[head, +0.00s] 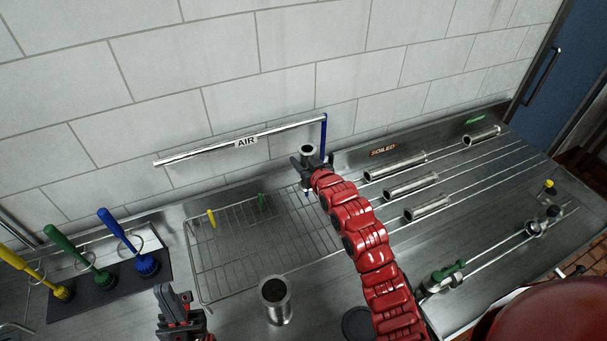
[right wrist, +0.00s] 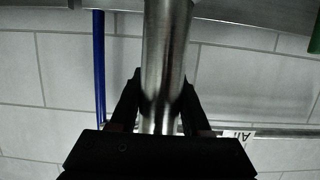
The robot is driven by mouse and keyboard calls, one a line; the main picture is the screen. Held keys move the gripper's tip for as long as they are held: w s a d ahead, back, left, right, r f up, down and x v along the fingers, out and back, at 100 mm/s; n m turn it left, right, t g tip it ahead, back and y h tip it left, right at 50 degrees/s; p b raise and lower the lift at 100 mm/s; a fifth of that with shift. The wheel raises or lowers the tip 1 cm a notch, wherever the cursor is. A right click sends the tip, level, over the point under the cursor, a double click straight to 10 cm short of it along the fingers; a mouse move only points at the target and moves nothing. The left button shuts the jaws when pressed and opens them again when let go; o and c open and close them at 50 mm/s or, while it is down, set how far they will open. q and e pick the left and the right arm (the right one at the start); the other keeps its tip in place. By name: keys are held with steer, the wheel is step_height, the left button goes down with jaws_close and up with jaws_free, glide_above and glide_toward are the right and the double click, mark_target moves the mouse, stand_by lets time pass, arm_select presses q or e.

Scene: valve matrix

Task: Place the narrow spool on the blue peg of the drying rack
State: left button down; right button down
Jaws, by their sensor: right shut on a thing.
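My right gripper (head: 309,165) is shut on a metal spool (head: 308,149) with a flanged open top, held roughly upright at the back right of the drying rack (head: 192,262). In the right wrist view the spool's shiny tube (right wrist: 166,60) runs between the fingers (right wrist: 160,110). The blue peg (head: 307,194) shows just below the gripper; the spool's lower end is mostly hidden, so I cannot tell whether they touch. A yellow peg (head: 211,218) and a green peg (head: 261,202) are bare. My left gripper (head: 174,300) is low at the left, away from the rack; its opening is unclear.
A wider spool (head: 276,303) stands upright in front of the rack. Several tubes, one of them (head: 395,166), lie on rails at the right. Coloured brushes (head: 124,236) stand at the left. The AIR bar (head: 240,142) with its blue end post (head: 324,137) runs behind the rack.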

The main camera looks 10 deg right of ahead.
step_height(320, 180, down, 5)
steer(key=shift+w+r+b, duration=0.1)
steer(key=shift+b, duration=0.45)
steer(key=shift+r, duration=0.1)
steer(key=shift+c, duration=1.8)
jaws_free()
